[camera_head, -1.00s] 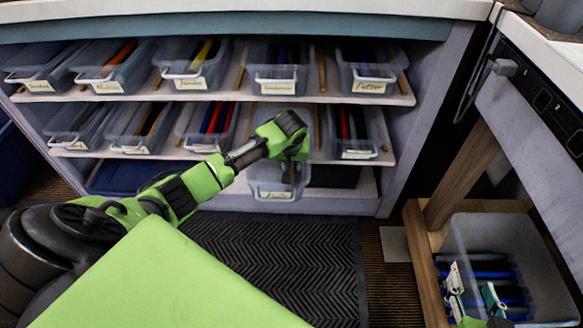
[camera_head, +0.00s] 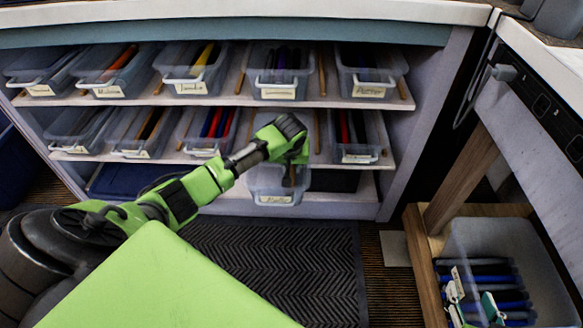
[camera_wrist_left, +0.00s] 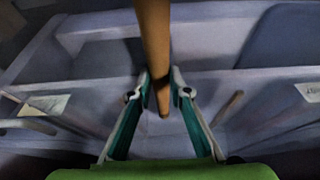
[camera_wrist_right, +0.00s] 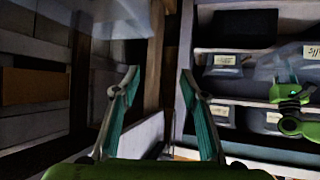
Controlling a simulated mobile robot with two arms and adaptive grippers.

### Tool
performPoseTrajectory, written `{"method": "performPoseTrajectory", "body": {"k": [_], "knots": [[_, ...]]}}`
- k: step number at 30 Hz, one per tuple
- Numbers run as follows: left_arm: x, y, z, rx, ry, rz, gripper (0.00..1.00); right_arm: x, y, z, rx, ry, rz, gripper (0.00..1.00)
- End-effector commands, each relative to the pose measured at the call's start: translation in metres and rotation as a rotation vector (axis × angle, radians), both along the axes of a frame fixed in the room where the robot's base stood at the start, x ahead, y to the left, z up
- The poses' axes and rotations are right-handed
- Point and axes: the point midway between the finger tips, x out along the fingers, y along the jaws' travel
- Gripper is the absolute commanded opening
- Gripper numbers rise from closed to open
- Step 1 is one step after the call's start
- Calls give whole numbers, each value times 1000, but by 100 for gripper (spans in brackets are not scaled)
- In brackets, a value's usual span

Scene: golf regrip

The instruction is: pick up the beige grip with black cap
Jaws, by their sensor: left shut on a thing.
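My left gripper (camera_wrist_left: 160,85) is shut on a long beige-brown grip (camera_wrist_left: 153,40) that tapers to a blunt tip just past the fingertips. The grip's upper end runs out of the top of the left wrist view, and no black cap shows. In the head view my left gripper (camera_head: 292,160) is in front of the lower shelf, over a clear labelled bin (camera_head: 273,198); a dark end hangs below it.
Shelves (camera_head: 225,98) hold several clear labelled bins with coloured grips. A wooden stand (camera_head: 428,285) with a bin of blue and black grips (camera_head: 490,270) is at the lower right. A dark mat (camera_head: 290,255) lies on the clear floor.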

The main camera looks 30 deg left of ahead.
Motion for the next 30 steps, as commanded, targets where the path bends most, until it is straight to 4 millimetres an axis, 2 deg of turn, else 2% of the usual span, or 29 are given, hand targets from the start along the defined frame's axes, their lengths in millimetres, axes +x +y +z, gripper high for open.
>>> {"method": "performPoseTrajectory", "body": {"k": [8, 19, 21, 25, 29, 30], "knots": [[1, 0, 26, 0, -2, 0, 0, -36, -14, -32, -48, 210, -14, 40], [1, 0, 64, 0, -2, 1, 0, -111, -38, -70, -121, 551, -41, 40], [1, 0, 70, 0, -2, 1, 0, -125, -42, -74, -132, 612, -46, 40], [1, 0, 99, 0, -3, 1, 0, -149, -49, -71, -151, 707, -53, 40], [1, 2, 121, 0, -3, 1, 0, -147, -48, -63, -149, 698, -52, 40], [-7, 12, 115, 4, 3, 4, 0, -147, -48, -63, -148, 697, -52, 40]]}}
